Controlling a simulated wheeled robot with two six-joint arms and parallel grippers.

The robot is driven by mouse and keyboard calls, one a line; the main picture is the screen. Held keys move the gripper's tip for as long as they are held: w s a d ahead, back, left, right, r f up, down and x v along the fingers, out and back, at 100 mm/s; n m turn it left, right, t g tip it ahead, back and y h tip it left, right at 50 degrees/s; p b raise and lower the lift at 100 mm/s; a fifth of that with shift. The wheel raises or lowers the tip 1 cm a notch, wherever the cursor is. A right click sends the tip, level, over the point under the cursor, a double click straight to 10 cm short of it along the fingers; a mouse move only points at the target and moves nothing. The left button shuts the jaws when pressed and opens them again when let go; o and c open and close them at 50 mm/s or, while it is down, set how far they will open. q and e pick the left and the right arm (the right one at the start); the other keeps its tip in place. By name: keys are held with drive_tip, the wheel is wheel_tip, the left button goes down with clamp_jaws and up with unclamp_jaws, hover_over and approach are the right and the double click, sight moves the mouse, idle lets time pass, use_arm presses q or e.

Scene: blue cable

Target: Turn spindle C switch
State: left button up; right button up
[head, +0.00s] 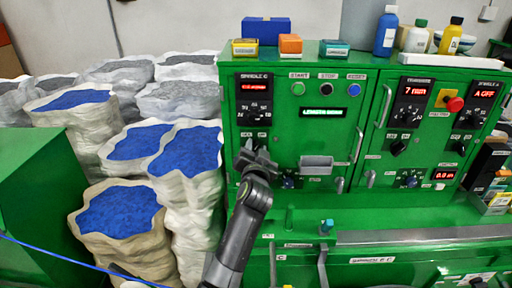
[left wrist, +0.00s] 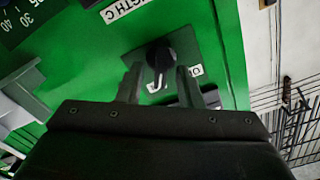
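The Spindle C panel (head: 254,99) is on the left of the green machine front, with a red lit display and a dial. My left gripper (head: 252,156) is in front of the lower part of this panel and hides most of what is under it. In the left wrist view, a black rotary switch (left wrist: 160,54) sits on a dark plate on the green face. The fingers of my left gripper (left wrist: 159,84) are apart, with the switch between and just beyond their tips. Contact with it cannot be told. My right gripper is not in view.
Sacks of blue material (head: 118,212) stand left of the machine. A grey tray (head: 317,166) and a door handle (head: 359,143) stick out to the right of my left gripper. Bottles (head: 386,32) and small boxes (head: 290,44) stand on top. A blue cable (head: 60,257) crosses the lower left.

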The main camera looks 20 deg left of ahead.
use_arm(q)
drive_tip(key=shift+s, duration=0.15)
drive_tip(key=shift+c, duration=0.7)
clamp_jaws()
